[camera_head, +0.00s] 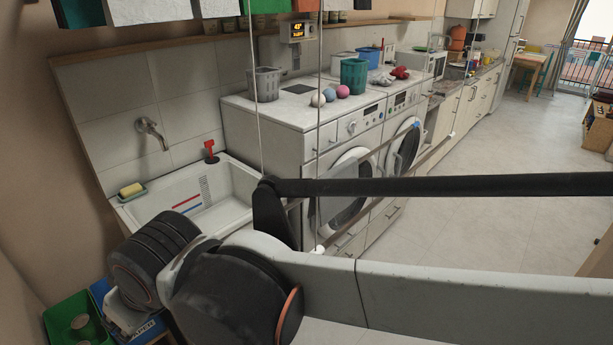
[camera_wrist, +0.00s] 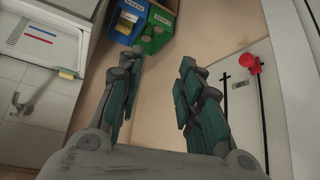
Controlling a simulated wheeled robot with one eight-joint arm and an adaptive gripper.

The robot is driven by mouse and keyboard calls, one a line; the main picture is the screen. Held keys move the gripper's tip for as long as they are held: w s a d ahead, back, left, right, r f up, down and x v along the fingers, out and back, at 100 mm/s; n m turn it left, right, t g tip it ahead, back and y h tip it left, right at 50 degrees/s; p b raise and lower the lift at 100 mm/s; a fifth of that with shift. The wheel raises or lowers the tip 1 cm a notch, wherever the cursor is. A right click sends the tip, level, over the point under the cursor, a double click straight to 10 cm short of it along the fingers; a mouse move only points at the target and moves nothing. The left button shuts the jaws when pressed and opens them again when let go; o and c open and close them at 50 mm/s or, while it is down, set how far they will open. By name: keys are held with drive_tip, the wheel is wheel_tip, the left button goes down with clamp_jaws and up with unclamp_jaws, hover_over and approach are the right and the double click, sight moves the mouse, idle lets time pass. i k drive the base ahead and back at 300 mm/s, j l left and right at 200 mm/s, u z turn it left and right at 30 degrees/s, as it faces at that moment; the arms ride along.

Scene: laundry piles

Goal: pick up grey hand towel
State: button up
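I cannot pick out the grey hand towel with certainty. In the head view, a small crumpled grey-white cloth (camera_head: 381,79) lies on top of the far machine, beside a red crumpled item (camera_head: 400,73). The gripper's fingers cannot be made out in the head view.
A sink (camera_head: 225,190) stands left of two white front-loading machines (camera_head: 290,112). A grey basket (camera_head: 264,85), a green basket (camera_head: 354,76) and coloured balls stand on top. Blue (camera_wrist: 126,20) and green (camera_wrist: 157,28) bins stand on the floor. The floor at right (camera_head: 500,220) is clear.

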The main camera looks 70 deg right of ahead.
sight(328, 207)
drive_tip(key=z, duration=2.3)
drive_tip(key=i+u, duration=0.25)
drive_tip(key=i+j+u, duration=0.1)
drive_tip(key=u, duration=0.15)
drive_tip(key=i+z, duration=0.1)
